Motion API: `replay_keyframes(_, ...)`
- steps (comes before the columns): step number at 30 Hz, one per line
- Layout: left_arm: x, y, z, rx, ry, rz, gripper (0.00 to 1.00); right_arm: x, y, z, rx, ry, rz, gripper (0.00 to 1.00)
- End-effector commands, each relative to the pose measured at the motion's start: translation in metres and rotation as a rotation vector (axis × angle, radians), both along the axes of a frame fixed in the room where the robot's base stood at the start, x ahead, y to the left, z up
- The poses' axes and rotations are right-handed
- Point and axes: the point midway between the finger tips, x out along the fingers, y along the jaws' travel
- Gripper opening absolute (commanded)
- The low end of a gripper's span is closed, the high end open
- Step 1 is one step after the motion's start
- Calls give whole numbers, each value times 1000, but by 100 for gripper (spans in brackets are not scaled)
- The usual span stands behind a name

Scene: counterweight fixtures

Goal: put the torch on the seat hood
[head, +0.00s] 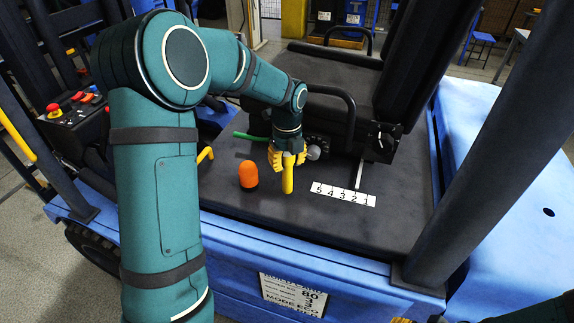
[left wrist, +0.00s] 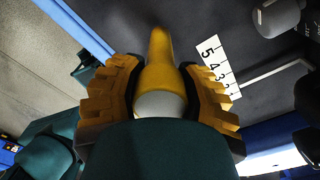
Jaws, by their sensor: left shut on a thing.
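The yellow torch (head: 287,178) is gripped by my left gripper (head: 287,155) above the dark seat hood (head: 345,232), in front of the seat. In the head view the torch hangs about upright, its lower end close to the hood. I cannot tell whether it touches. The left wrist view shows the torch (left wrist: 160,62) between the yellow fingers of my left gripper (left wrist: 155,85), which are closed on its sides. Only a bit of my right gripper (head: 402,320) shows at the bottom edge, so its fingers are not readable.
An orange dome with a dark base (head: 248,173) stands on the hood left of the torch. A white number strip (head: 344,195) lies to its right. The black seat (head: 335,85) and its armrest rise behind. A dark post (head: 480,150) crosses the right side. The hood's front is clear.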

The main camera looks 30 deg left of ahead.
Motion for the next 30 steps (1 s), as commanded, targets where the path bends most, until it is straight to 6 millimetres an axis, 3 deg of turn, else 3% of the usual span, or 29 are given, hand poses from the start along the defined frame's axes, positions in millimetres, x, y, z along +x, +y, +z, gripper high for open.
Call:
replay_keyframes(3,0,0,-13,0,1,-1,0,0,0,0,0,0,0,47)
replay_keyframes(18,0,0,-20,-1,-1,1,0,0,0,-4,0,0,0,47)
replay_keyframes(19,0,0,-21,-1,-1,1,42,0,0,-4,0,0,0,47)
replay_keyframes(21,0,0,-20,-1,-1,1,67,0,0,-4,0,0,0,47)
replay_keyframes(30,0,0,-19,-1,-1,0,68,0,0,-3,0,0,0,47)
